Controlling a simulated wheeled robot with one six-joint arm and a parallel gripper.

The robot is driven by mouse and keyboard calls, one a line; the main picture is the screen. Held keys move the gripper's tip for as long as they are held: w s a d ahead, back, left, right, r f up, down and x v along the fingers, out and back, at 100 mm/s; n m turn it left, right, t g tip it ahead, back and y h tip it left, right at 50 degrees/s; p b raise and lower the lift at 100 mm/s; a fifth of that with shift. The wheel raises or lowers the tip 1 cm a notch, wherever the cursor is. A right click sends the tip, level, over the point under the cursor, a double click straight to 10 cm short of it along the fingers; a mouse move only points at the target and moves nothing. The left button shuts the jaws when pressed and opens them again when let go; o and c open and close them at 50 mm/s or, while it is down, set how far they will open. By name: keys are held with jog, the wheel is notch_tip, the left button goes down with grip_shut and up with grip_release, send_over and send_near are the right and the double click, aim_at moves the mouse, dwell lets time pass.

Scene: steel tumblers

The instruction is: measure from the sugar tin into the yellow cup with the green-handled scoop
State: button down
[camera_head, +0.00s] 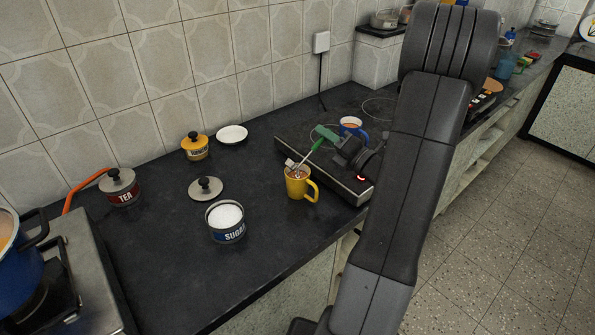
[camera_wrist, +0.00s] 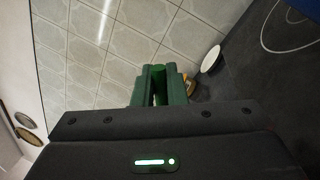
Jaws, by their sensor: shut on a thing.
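The yellow cup (camera_head: 296,188) stands upright on the dark counter, handle to the right, with brownish contents showing. My gripper (camera_head: 325,134) is shut on the green-handled scoop (camera_head: 313,151), up and to the right of the cup. The scoop slants down left, its metal bowl at the cup's mouth; I cannot tell whether it touches the rim or what it holds. The sugar tin (camera_head: 227,223) stands open, full of white sugar, left and nearer. In the wrist view, my green fingers (camera_wrist: 160,76) close around the handle; the scoop's bowl is hidden.
The tin's lid (camera_head: 206,189) lies behind the sugar tin. A tea tin (camera_head: 120,188), a yellow lidded pot (camera_head: 195,148) and a white saucer (camera_head: 232,134) stand farther off. A blue mug (camera_head: 349,127) is on the black hob (camera_head: 294,139) beside the cup. A stove with a blue pot (camera_head: 28,275) is at left.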

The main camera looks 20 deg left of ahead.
jog(key=f+m+p, duration=0.1)
jog(key=w+m+p, duration=0.1)
jog(key=m, duration=0.1)
jog(key=shift+w+d+f+t+p, duration=0.15)
jog(key=shift+d+f+t+p, duration=0.15)
jog(key=shift+d+f+t, duration=0.1)
jog(key=m+p, duration=0.3)
jog(key=w+m+t+p, duration=0.1)
jog(key=p, duration=0.1)
jog(key=shift+d+f+m+h, duration=0.2)
jog(key=shift+d+m+h, duration=0.1)
jog(key=shift+h, duration=0.1)
jog(key=shift+s+a+r+m+t+h+p, duration=0.1)
jog(key=shift+r+m+t+h+p, duration=0.15)
jog(key=shift+m+p, duration=1)
jog(key=shift+s+a+r+m+t+h+p, duration=0.15)
jog(key=shift+r+m+t+p, duration=0.15)
jog(key=shift+m+p, duration=0.9)
jog(key=shift+s+d+r+m+t+h+p, duration=0.1)
jog(key=shift+r+m+t+h+p, duration=0.15)
jog(key=shift+m+p, duration=1)
jog(key=shift+p, duration=0.35)
